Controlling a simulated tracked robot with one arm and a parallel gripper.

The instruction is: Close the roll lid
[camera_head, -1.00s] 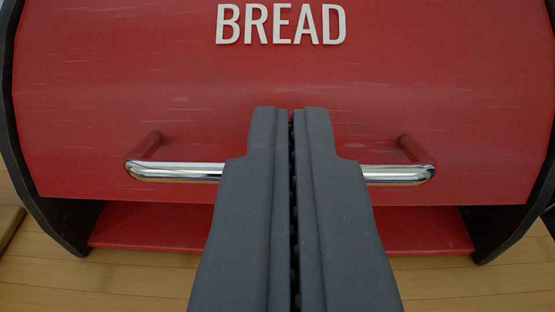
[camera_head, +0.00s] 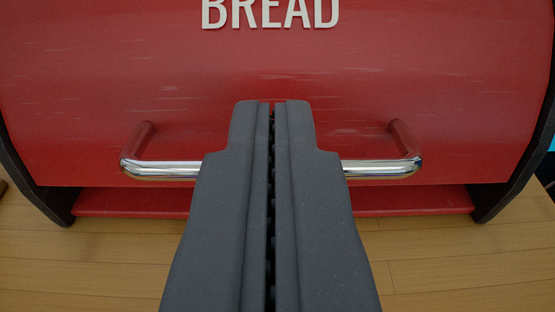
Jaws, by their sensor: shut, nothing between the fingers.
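The red roll lid (camera_head: 280,95) of the bread box fills the upper part of the view, with white "BREAD" letters (camera_head: 270,12) at the top. A chrome bar handle (camera_head: 385,168) runs across its lower part. The lid's lower edge is a little above the red box floor (camera_head: 130,203), and a narrow gap shows between them. My gripper (camera_head: 271,103) is shut and empty. Its fingers lie in front of the middle of the handle and hide that part. I cannot tell whether they touch the handle or the lid.
Dark side panels (camera_head: 500,190) stand at both ends of the box. The wooden counter (camera_head: 450,262) in front is clear.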

